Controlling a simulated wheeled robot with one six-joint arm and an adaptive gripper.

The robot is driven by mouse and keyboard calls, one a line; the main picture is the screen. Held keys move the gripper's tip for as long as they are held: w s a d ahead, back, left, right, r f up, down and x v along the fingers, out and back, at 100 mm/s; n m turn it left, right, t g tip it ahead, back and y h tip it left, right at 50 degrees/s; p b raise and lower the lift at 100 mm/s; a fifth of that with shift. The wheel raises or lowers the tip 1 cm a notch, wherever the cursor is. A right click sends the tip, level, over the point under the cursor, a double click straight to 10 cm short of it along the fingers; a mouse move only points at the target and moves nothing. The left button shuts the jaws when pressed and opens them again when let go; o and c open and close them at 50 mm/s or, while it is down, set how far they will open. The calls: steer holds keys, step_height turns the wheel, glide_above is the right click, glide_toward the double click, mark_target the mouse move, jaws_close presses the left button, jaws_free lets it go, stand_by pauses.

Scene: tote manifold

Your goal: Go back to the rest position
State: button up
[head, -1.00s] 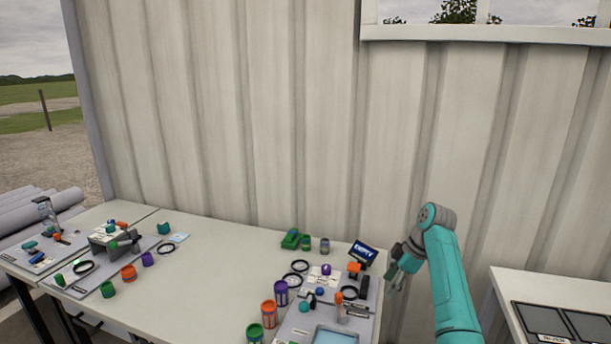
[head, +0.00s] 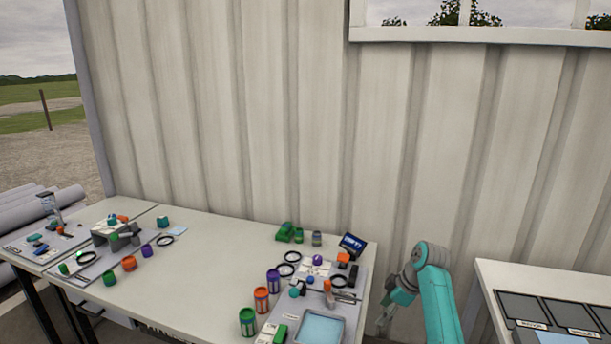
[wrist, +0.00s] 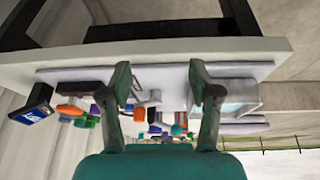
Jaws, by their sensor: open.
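My gripper (head: 384,318) hangs at the right end of the long white table (head: 205,262), beside its edge, with the teal arm folded above it. In the wrist view my gripper (wrist: 160,92) shows two dark green fingers spread wide apart with nothing between them. The table edge (wrist: 150,50) and several small items on the table lie beyond the fingers. No item touches the fingers as far as I can see.
Cans (head: 261,299), black rings, a blue-grey tray (head: 316,328) and a dark blue sign (head: 352,245) crowd the table's right end. A second table with dark panels (head: 525,308) stands at right. A gap of floor separates the tables. A corrugated wall (head: 230,120) rises behind.

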steer(key=s+a+f+m+t, duration=0.1)
steer(key=s+f+m, duration=0.1)
steer(key=s+f, duration=0.35)
steer(key=s+a+f+m+t+h, duration=0.1)
steer(key=s+f, duration=0.2)
steer(key=f, duration=0.6)
steer(key=s+a+f+m+t, duration=0.1)
steer(key=s+f+m, duration=0.1)
steer(key=s+f, duration=0.35)
steer(key=s+f+m+t+h, duration=0.15)
steer(key=s+f, duration=0.25)
steer(key=s, duration=0.5)
steer(key=s+f+m+t, duration=0.2)
steer(key=s+f, duration=0.2)
steer(key=s, duration=0.5)
steer(key=s+r+m+t+h, duration=0.1)
steer(key=s+r, duration=0.3)
steer(key=s, duration=0.5)
steer(key=s+r+m+t+h, duration=0.15)
steer(key=s+r, duration=0.25)
steer(key=s, duration=0.5)
steer(key=s+r+m+t, duration=0.1)
steer(key=s+r+t, duration=0.1)
steer(key=s+r, duration=0.5)
steer(key=s+a+r+m+t+y, duration=0.1)
steer(key=s+r, duration=0.6)
steer(key=r, duration=0.7)
steer(key=shift+s+m+t, duration=0.2)
steer(key=shift+m+t, duration=0.2)
